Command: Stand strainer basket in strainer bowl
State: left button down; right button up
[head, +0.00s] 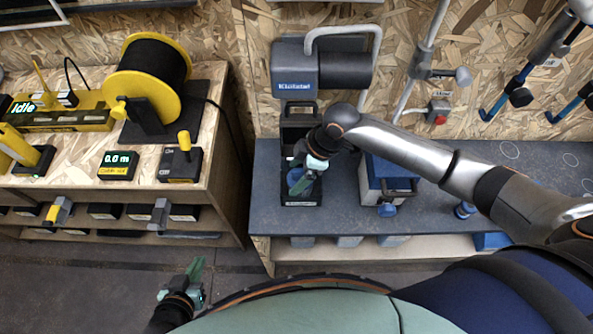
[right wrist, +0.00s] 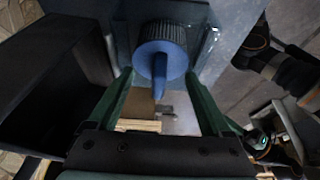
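A round blue part with a dark ridged rim (right wrist: 162,38) and an upright blue handle (right wrist: 160,76) sits on a dark plate in the right wrist view. I cannot tell for sure if it is the strainer basket or part of the strainer bowl. In the head view it is mostly hidden by my right gripper (head: 303,180), over a black tray (head: 300,199) on the bench. My right gripper (right wrist: 160,100) is open, its green fingers either side of the handle with gaps. My left gripper (head: 195,273) hangs over the floor, away from the bench; its opening is unclear.
A dark open box (head: 298,117) stands behind the tray, below a grey-blue machine (head: 300,75). A blue box (head: 372,185) with a handle stands right of my right gripper. A cable reel (head: 150,82) stands on the left bench. The right part of the dark bench is mostly clear.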

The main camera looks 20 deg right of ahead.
jog(key=shift+o, duration=1)
jog(key=shift+r, duration=0.25)
jog(key=p+v, duration=0.2)
jog(key=v, duration=1)
jog(key=shift+r, duration=0.4)
jog(key=shift+c, duration=0.2)
